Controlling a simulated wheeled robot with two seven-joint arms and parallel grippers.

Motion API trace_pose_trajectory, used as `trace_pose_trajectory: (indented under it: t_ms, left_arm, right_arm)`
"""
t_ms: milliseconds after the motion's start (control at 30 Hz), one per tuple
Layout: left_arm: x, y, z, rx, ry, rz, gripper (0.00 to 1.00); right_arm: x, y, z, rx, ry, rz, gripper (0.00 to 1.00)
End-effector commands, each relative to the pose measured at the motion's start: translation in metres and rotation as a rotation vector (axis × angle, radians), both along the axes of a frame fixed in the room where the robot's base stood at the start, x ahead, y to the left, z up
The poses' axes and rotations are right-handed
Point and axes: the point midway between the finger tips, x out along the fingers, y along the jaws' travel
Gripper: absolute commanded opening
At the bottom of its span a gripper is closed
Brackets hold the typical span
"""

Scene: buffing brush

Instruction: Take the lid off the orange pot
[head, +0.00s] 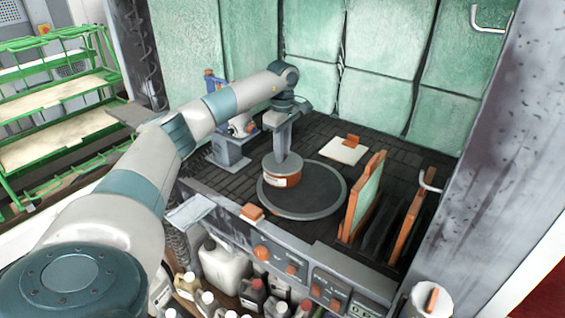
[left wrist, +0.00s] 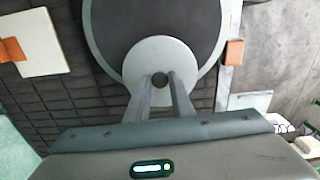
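The orange pot (head: 283,181) stands on a round dark plate inside the cabinet, left of the plate's middle. Its round grey lid (head: 271,162) sits on top; in the left wrist view the lid (left wrist: 134,64) shows from above, with a small dark knob (left wrist: 160,79) in the middle. My left gripper (head: 284,157) points straight down over the pot. In the left wrist view the two fingertips of the left gripper (left wrist: 161,77) are on either side of the knob, very close to it. I cannot tell whether they press on it. My right gripper is not in view.
The round plate (head: 325,190) lies on a dark tiled floor. A white square board with an orange handle (head: 344,150) lies behind it. Upright orange-framed panels (head: 366,198) stand to the right. A blue-grey machine (head: 230,147) stands left. A control panel (head: 300,265) runs along the front.

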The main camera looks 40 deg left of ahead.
Motion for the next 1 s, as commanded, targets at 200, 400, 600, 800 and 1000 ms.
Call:
trace_pose_trajectory:
  t_ms: [200, 400, 600, 800, 1000]
  left_arm:
    - [0.000, 0.000, 0.000, 0.000, 0.000, 0.000, 0.00]
    - [0.000, 0.000, 0.001, 0.000, -0.001, 0.000, 0.00]
    - [0.001, 0.000, 0.008, -0.001, -0.003, 0.000, 0.00]
    - [0.002, 0.000, 0.029, 0.000, -0.005, 0.000, 0.00]
    - [0.007, -0.027, 0.053, 0.000, -0.005, -0.006, 0.00]
  right_arm:
    - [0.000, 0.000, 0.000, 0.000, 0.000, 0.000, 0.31]
    - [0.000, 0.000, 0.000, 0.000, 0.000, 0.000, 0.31]
    - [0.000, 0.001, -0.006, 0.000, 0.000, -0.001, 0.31]
    - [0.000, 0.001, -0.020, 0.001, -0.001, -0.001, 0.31]
    - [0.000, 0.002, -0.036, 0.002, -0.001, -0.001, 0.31]
